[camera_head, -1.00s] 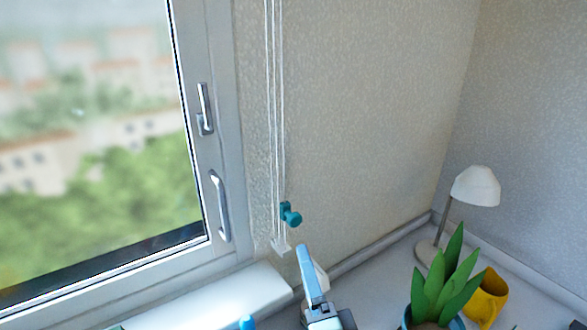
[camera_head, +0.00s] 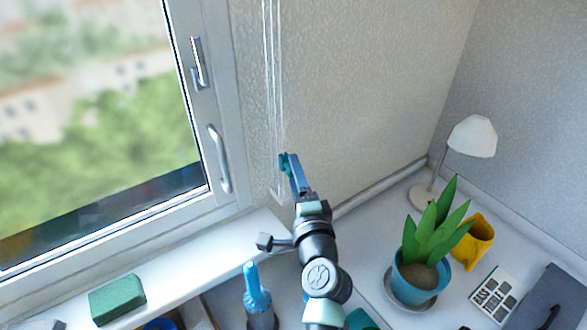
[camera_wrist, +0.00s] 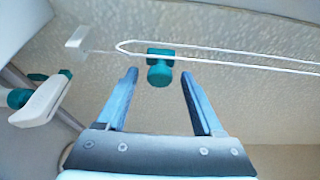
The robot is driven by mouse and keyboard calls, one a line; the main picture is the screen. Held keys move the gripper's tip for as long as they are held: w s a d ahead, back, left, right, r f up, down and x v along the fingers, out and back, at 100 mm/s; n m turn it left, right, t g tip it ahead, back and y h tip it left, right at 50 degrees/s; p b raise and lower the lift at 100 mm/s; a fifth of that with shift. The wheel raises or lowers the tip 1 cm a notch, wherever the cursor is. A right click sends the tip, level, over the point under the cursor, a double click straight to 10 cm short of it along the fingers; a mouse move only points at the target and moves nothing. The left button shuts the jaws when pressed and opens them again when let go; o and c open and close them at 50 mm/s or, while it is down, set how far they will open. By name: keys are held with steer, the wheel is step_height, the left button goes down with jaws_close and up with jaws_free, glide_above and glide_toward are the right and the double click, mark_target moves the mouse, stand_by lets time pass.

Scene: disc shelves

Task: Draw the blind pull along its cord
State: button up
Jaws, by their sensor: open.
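The blind pull is a small teal knob (camera_wrist: 160,70) on the white looped cord (camera_wrist: 230,58), in front of the textured wall. In the wrist view the knob lies just beyond and between my two blue fingers, and my gripper (camera_wrist: 158,85) is open with nothing between its pads. In the head view my gripper (camera_head: 293,172) reaches up to the teal pull (camera_head: 284,160), which it partly hides. The cord (camera_head: 272,90) hangs straight down beside the window frame. I cannot tell whether a finger touches the pull.
The window (camera_head: 215,160) with its handles is left of the cord. The wall right of the cord is clear.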

steer(key=shift+w+a, duration=0.2)
steer(key=shift+w, duration=0.8)
jaws_close()
stand_by(0.8)
